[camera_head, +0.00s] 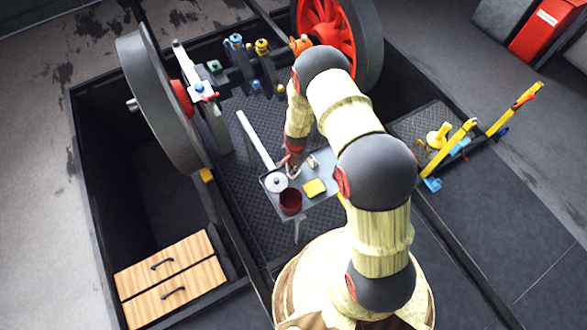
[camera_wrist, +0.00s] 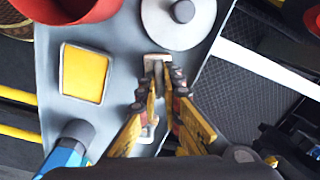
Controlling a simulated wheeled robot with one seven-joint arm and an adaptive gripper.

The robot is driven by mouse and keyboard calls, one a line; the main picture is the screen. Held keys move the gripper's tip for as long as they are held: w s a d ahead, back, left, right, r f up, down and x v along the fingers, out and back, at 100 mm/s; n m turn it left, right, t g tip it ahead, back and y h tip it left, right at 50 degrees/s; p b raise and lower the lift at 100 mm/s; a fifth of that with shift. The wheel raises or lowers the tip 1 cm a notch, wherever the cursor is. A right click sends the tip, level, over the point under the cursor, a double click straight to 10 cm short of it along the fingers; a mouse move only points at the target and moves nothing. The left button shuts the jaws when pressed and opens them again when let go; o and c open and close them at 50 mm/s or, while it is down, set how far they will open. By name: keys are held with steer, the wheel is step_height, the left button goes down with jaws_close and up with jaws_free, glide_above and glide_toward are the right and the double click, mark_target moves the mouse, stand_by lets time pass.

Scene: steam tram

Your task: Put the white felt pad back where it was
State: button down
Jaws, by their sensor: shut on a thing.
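My gripper (camera_wrist: 164,78) is over the grey tray table, with its fingers closed on a small pale piece, which I take to be the white felt pad (camera_wrist: 157,59). The pad's pale end shows just beyond the fingertips in the wrist view; the fingers hide much of it. A pale part also shows below them, by the left finger. I cannot tell whether the pad touches the table. In the head view my gripper (camera_head: 292,165) is at the table's far side, and the pad is not clear there.
The grey table (camera_head: 270,205) also holds a round white lid-like disc with a grey knob (camera_head: 277,182), a dark red pot (camera_head: 291,201) and a yellow pad in a pale frame (camera_head: 315,188). A wheel (camera_head: 165,105) stands left; wooden drawers (camera_head: 165,275) are at lower left.

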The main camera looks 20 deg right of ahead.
steer(key=shift+f, duration=0.1)
steer(key=shift+f, duration=0.15)
steer(key=c, duration=2)
jaws_free()
